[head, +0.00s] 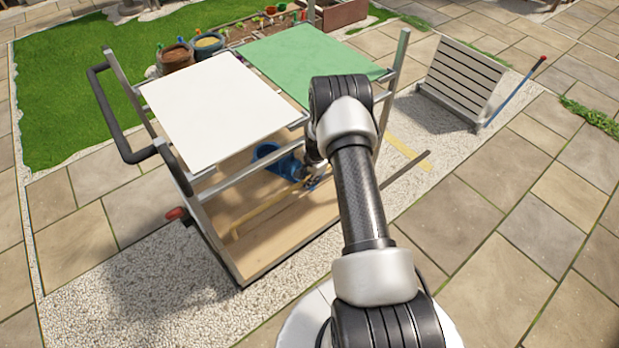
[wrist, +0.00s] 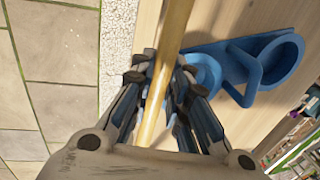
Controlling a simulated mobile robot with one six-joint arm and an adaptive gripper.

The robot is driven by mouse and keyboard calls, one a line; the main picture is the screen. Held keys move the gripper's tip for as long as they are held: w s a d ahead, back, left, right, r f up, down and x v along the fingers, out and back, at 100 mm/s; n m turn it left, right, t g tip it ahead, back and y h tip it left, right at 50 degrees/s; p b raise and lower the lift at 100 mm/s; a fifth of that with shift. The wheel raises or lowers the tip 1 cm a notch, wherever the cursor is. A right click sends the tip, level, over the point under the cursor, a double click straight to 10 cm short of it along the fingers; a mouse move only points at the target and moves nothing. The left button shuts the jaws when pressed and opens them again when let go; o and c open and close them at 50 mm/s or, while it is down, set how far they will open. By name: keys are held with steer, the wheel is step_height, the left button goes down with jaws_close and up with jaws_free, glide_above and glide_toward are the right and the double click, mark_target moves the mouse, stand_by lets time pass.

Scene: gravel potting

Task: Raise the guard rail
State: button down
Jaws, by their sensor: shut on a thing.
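The guard rail is a yellow wooden-looking bar (head: 262,208) running low across the open side of the cart, just above its lower shelf (head: 285,232). Its left end bends down toward the shelf. My gripper (head: 317,180) reaches in at the cart's open side. In the wrist view, my gripper (wrist: 163,88) has its fingers on both sides of the guard rail (wrist: 175,32) and is shut on it. The rail's right part is hidden behind my arm in the head view.
A blue holder with a ring and handle (wrist: 250,65) lies on the shelf close beside the fingers. The cart's white top panel (head: 215,105) and green top panel (head: 310,60) lie above. A grey bar (head: 405,172) sticks out right. A slatted bench (head: 462,80) stands beyond.

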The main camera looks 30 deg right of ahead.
steer(key=shift+s+a+f, duration=0.15)
steer(key=shift+s+f, duration=0.1)
steer(key=shift+f, duration=0.05)
steer(key=c, duration=1.9)
jaws_free()
steer(key=o, duration=0.4)
steer(key=shift+w+r, duration=0.1)
steer(key=shift+w, duration=0.1)
steer(key=shift+c, duration=0.2)
steer(key=shift+r, duration=0.1)
steer(key=v, duration=1.2)
steer(key=shift+w, duration=0.1)
